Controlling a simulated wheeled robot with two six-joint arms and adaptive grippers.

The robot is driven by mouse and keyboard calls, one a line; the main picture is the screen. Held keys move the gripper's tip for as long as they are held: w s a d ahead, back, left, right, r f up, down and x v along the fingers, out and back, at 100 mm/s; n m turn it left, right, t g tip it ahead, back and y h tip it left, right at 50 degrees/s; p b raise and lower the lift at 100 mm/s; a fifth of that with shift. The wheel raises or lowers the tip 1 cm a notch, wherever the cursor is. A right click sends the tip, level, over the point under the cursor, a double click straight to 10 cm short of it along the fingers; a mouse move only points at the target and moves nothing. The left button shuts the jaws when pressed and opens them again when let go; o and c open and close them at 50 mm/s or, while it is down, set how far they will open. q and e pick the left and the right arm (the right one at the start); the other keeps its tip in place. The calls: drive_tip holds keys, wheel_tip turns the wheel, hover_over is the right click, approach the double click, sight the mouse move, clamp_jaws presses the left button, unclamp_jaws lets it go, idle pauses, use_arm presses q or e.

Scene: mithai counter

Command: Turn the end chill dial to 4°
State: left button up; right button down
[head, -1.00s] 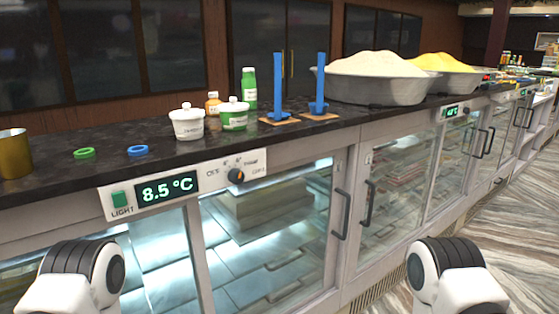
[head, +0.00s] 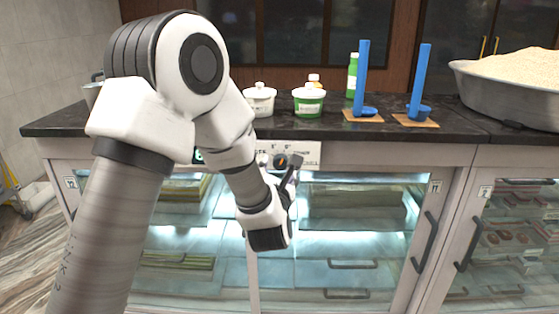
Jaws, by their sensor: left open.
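The end chill dial (head: 280,160) is a dark knob with an orange mark. It sits on a white control panel (head: 311,150) on the counter's front, below the dark top. My left gripper (head: 284,167) is open, its dark fingertips close to the dial and partly over it. I cannot tell whether they touch it. The printed numbers around the dial are too small and covered to read, so its setting is unclear. The green temperature display (head: 198,156) is almost wholly hidden behind my left arm. My right gripper is not in view.
A large metal basin (head: 505,88) is at right. Glass doors with black handles (head: 424,243) lie below.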

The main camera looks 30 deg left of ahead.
sight(280, 164)
use_arm(q)
drive_tip(key=x, duration=0.3)
drive_tip(key=shift+w+p, duration=0.35)
drive_tip(key=shift+c, duration=1)
drive_tip(key=c, duration=0.9)
drive_tip(key=shift+c, duration=0.2)
